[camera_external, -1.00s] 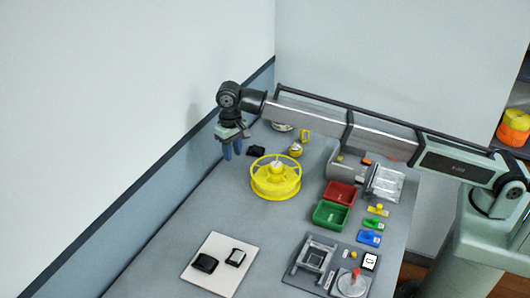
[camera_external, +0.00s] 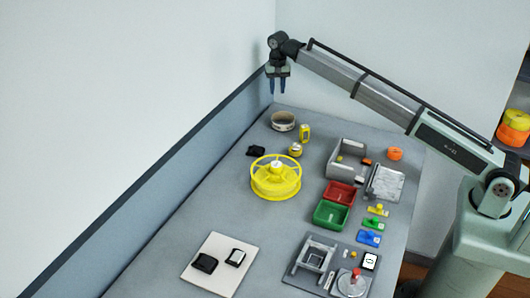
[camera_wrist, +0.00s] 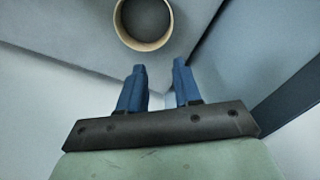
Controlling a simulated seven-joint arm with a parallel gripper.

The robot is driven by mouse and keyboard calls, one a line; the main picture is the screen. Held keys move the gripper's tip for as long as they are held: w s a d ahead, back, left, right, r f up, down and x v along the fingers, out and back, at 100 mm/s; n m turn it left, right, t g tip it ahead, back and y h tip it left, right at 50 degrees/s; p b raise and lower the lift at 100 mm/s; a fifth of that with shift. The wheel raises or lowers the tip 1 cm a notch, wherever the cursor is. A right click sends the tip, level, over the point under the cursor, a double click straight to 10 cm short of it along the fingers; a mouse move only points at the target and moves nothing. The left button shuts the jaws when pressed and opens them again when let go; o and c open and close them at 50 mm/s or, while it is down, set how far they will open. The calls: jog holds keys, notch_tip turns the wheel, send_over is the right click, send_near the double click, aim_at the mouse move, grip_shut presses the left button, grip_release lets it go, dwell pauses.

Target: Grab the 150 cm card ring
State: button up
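A round card ring (camera_external: 283,127) stands at the far end of the table, grey-white outside in the external view. In the wrist view the ring (camera_wrist: 147,46) shows at the top, with a tan rim and a dark inside, partly cut off by the frame edge. I cannot read any length marking on it. My gripper (camera_external: 278,90) hangs in the air above the ring, near the far wall, with its blue fingers pointing down. In the wrist view the fingers (camera_wrist: 159,66) are apart with nothing between them, and the ring lies beyond their tips.
Two yellow items (camera_external: 304,134) (camera_external: 295,150) stand close to the ring's right. A black object (camera_external: 256,151) and a large yellow reel (camera_external: 275,190) lie nearer. A grey bin (camera_external: 347,160) and an orange item (camera_external: 395,154) are farther right. The wall runs along the table's left side.

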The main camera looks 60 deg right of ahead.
jog(key=m, duration=1.1)
send_over(275, 114)
jog(key=f, duration=0.8)
jog(key=shift+s+d, duration=0.4)
jog(key=shift+w+a+f, duration=0.1)
jog(key=shift+w+f, duration=0.1)
jog(key=shift+f, duration=1.25)
jog(key=shift+w+a+f, duration=0.1)
jog(key=shift+w+f, duration=0.1)
jog(key=shift+f, duration=1.2)
jog(key=shift+c, duration=0.4)
grip_shut()
